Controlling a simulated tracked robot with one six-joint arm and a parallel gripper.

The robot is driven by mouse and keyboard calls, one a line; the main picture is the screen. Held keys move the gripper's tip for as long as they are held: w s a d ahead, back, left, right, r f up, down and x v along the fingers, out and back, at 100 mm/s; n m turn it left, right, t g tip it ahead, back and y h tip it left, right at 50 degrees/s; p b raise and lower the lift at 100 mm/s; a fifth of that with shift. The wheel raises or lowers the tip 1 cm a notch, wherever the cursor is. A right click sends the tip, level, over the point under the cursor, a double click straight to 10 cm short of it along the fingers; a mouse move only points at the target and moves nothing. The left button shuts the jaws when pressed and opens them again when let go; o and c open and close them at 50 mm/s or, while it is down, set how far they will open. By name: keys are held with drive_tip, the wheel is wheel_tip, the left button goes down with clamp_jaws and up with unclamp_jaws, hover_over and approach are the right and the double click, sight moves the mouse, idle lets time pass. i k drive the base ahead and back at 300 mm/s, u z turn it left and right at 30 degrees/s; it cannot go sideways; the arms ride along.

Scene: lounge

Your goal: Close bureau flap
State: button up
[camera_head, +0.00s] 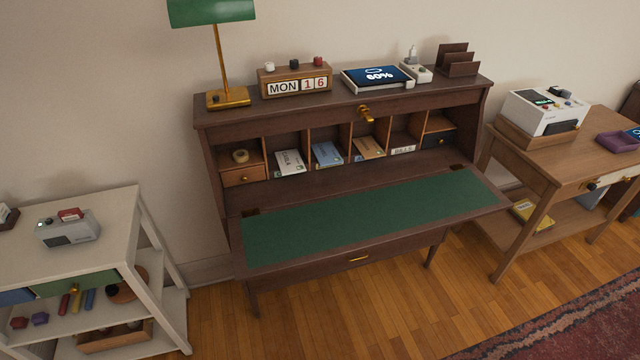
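The dark wooden bureau (285,110) stands against the wall in the middle of the head view. Its flap (370,212) is folded down, about level, with its green inner surface facing up and bare. Brass-coloured hinges (251,211) show along its rear edge. Behind the flap, the open compartments hold several cards or booklets (327,154), a small drawer with a knob (243,175) at left and a dark one (437,138) at right. A brass fitting (366,113) sits at the top middle of the opening. My gripper is not in view.
On the bureau top stand a green-shaded lamp (228,97), a wooden calendar block (295,81), a tablet (377,77) and a letter rack (457,60). A white shelf unit (100,215) stands left, a wooden side table (535,166) right. Wooden floor (370,310) in front is clear; a red rug (580,325) lies lower right.

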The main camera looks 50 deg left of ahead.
sight(269, 242)
drive_tip(key=u, duration=0.05)
drive_tip(key=k, duration=2)
drive_tip(key=u, duration=1.25)
drive_tip(key=i, duration=1)
drive_tip(key=z, duration=0.05)
